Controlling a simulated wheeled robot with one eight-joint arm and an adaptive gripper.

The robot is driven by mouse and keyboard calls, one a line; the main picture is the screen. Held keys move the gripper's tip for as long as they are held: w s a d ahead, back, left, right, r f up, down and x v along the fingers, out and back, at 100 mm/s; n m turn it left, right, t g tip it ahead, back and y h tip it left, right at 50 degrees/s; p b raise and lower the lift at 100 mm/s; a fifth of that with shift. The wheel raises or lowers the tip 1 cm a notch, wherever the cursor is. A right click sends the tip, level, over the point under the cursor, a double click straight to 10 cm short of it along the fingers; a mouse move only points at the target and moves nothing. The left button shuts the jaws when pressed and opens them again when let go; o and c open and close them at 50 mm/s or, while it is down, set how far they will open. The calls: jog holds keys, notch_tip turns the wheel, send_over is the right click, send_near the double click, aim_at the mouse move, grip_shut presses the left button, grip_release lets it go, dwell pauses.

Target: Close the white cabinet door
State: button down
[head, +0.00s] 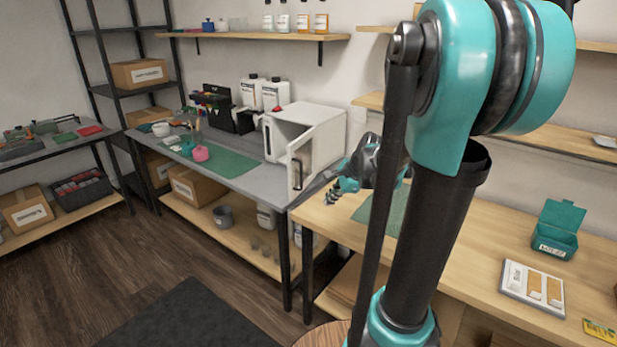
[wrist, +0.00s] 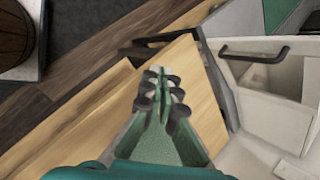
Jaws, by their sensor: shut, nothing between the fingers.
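The white cabinet (head: 325,133) stands on the right end of the grey table in the head view. Its front is open, and its white door (head: 308,172) stands swung out, with a dark handle (head: 297,174). In the wrist view the dark handle (wrist: 255,51) shows at the upper right on the white door (wrist: 282,112). My gripper (head: 331,194) is shut and empty, just right of the door in the head view. In the wrist view my gripper (wrist: 160,85) points over the wooden surface, left of the door and apart from the handle.
A wooden workbench (head: 480,255) lies right of the grey table (head: 245,185). White bottles (head: 275,94) and a black organizer (head: 232,118) stand left of the cabinet. A green box (head: 556,240) and a parts tray (head: 533,288) sit on the workbench. Dark floor is free in front.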

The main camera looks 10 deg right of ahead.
jog(key=w+d+r+m+t+y, duration=0.1)
jog(key=w+d+r+m, duration=0.1)
jog(key=w+m, duration=0.35)
jog(key=w+d+r+m+y, duration=0.1)
jog(key=w+d+r+m, duration=0.15)
jog(key=w+m, duration=0.3)
jog(key=w+a+f+n, duration=0.1)
jog(key=w+a+f, duration=0.5)
jog(key=w+a, duration=0.2)
jog(key=shift+a+f, duration=0.25)
jog(key=shift+f, duration=0.15)
